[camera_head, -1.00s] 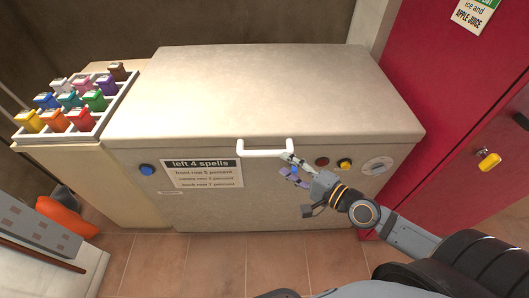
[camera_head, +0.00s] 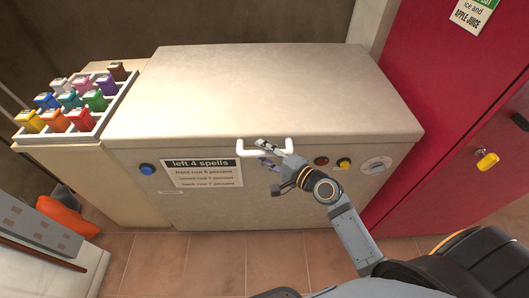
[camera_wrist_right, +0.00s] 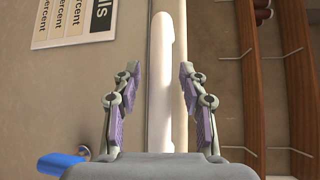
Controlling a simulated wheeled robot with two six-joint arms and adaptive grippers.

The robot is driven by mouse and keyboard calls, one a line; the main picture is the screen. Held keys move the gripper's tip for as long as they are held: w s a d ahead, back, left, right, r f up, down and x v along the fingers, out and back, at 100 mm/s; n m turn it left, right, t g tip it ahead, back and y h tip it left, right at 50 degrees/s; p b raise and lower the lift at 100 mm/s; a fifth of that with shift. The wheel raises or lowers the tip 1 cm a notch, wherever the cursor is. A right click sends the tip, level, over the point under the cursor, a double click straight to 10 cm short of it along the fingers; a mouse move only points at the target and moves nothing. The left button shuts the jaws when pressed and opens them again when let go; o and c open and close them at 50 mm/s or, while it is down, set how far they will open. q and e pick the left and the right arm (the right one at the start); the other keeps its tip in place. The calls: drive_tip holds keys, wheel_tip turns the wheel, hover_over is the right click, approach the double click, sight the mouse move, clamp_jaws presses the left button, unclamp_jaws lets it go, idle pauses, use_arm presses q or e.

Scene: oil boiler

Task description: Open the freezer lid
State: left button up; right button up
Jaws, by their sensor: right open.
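The chest freezer's lid (camera_head: 255,90) is pale and lies shut on the cabinet (camera_head: 215,208). A white bar handle (camera_head: 246,152) sticks out from the lid's front edge; its middle and right part are partly covered by my gripper in the head view. My right gripper (camera_head: 266,152) is open at the handle. In the right wrist view the handle (camera_wrist_right: 161,95) runs lengthwise between the two open fingers (camera_wrist_right: 160,100), with a gap on each side. My left gripper is not in view.
A label (camera_head: 203,174), a blue button (camera_head: 147,169), and red and yellow buttons (camera_head: 343,163) sit on the freezer's front. A rack of coloured bottles (camera_head: 75,105) stands at the left. A red cabinet (camera_head: 445,120) stands close at the right. The lid top is bare.

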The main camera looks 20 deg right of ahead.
drive_tip(key=shift+c, duration=0.4)
clamp_jaws()
drive_tip(key=shift+r, duration=0.1)
